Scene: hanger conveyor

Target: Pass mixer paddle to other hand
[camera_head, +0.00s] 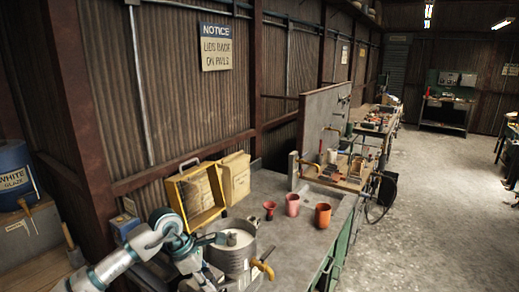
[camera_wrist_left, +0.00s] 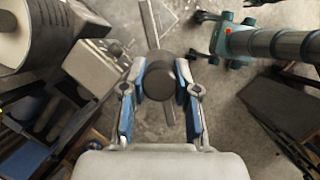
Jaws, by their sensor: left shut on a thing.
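In the left wrist view my left gripper (camera_wrist_left: 160,78) has its two blue-padded fingers closed on the dark round end of the mixer paddle (camera_wrist_left: 183,74), seen nearly end-on. A long pale strip runs beyond and below this dark end; I cannot tell whether it is part of the paddle. In the head view my left arm comes in at the lower left and ends beside a grey metal pot (camera_head: 232,256) with whitish contents. I cannot make out the paddle clearly there. I cannot identify my right gripper in either view.
Red, pink and orange cups (camera_head: 323,215) stand farther along the grey bench. A yellow open box (camera_head: 199,196) and a second yellow container (camera_head: 235,177) stand by the wall. A blue drum (camera_head: 14,178) is at left.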

